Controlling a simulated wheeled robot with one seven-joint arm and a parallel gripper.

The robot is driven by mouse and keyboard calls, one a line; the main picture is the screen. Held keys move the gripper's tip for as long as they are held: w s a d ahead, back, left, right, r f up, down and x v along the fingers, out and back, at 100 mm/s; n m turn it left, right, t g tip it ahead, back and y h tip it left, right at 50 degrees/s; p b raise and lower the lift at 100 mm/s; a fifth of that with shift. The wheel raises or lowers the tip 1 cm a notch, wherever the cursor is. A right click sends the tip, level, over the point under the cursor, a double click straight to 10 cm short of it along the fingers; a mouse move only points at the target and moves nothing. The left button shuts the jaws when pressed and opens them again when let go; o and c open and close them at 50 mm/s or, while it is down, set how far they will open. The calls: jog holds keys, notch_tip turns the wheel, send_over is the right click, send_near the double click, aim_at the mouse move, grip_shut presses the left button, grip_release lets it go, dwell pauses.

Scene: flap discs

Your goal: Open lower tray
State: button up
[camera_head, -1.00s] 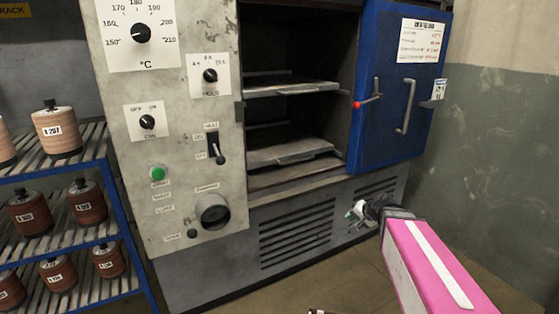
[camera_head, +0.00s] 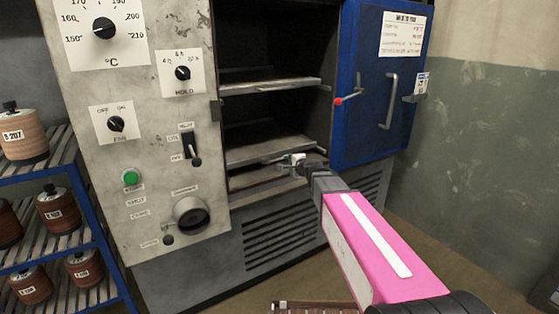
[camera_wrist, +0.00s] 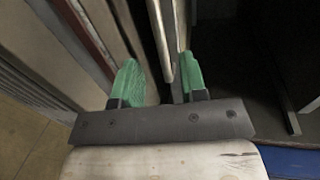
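The lower tray (camera_head: 262,149) is a grey metal shelf low in the open oven, at the cavity's front. My gripper (camera_head: 298,160) is at the right part of its front edge, and its fingers partly cover the tray handle there. In the wrist view my gripper (camera_wrist: 159,62) has its two green fingers apart. A pale thin bar (camera_wrist: 161,40), apparently the tray handle, reaches into the gap between them. I cannot tell whether either finger touches it. The upper tray (camera_head: 270,87) sits above in the same cavity.
The blue oven door (camera_head: 368,125) stands open at the right, with a red-tipped latch (camera_head: 340,101). The grey control panel (camera_head: 135,160) is at the left.

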aim_at(281, 159)
jog(key=x, duration=0.7)
jog(key=shift+w, duration=0.2)
grip_shut()
